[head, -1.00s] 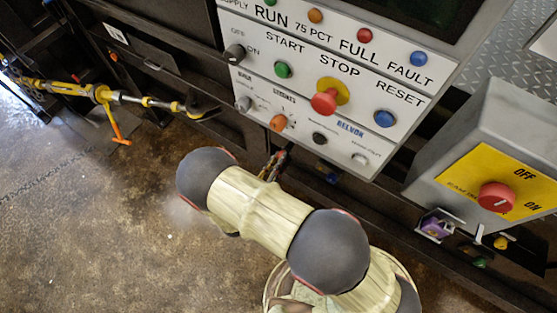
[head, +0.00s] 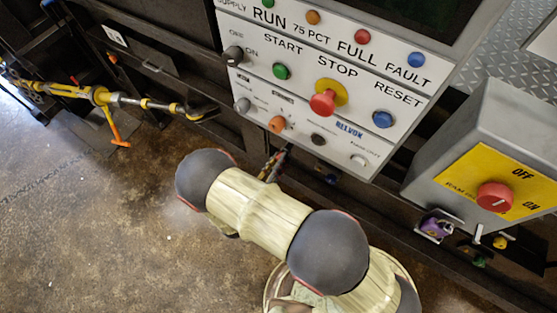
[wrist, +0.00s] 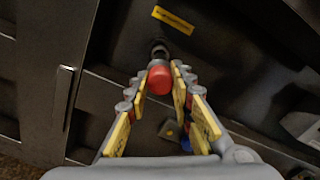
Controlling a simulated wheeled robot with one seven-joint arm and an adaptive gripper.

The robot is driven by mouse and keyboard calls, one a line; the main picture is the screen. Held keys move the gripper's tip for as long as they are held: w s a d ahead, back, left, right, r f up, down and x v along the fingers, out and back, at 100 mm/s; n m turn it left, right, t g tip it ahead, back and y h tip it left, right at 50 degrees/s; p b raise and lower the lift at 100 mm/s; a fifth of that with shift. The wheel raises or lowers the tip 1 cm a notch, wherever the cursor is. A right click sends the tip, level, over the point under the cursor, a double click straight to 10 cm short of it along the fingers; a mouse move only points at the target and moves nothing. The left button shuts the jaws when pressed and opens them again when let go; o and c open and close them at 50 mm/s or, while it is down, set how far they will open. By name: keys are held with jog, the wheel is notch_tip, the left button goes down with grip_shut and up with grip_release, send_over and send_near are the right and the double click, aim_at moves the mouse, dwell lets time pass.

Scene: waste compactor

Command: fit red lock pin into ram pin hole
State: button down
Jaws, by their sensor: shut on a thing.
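The red lock pin (wrist: 159,80) is between the fingertips of my gripper (wrist: 161,82) in the wrist view, with its round red end facing the camera. My gripper is shut on it. A dark round part (wrist: 158,50) shows just beyond the red end, against the dark machine face. I cannot tell whether it is the pin's shank or a collar around the ram pin hole. The hole itself is not clearly visible, so how far the pin is in cannot be told. In the head view, my arm mostly hides my gripper below the control panel.
A yellow label (wrist: 173,20) is on the dark face above the pin. In the head view, the control panel (head: 330,75) overhangs this area. A grey switch box (head: 490,165) with a purple padlock (head: 435,226) is at the right. Open floor (head: 90,220) lies left.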

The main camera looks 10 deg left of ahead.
jog(key=shift+x, duration=4.65)
dwell(0.8)
jog(key=c, duration=1.5)
grip_release()
jog(key=shift+c, duration=0.3)
jog(key=shift+v, duration=3.55)
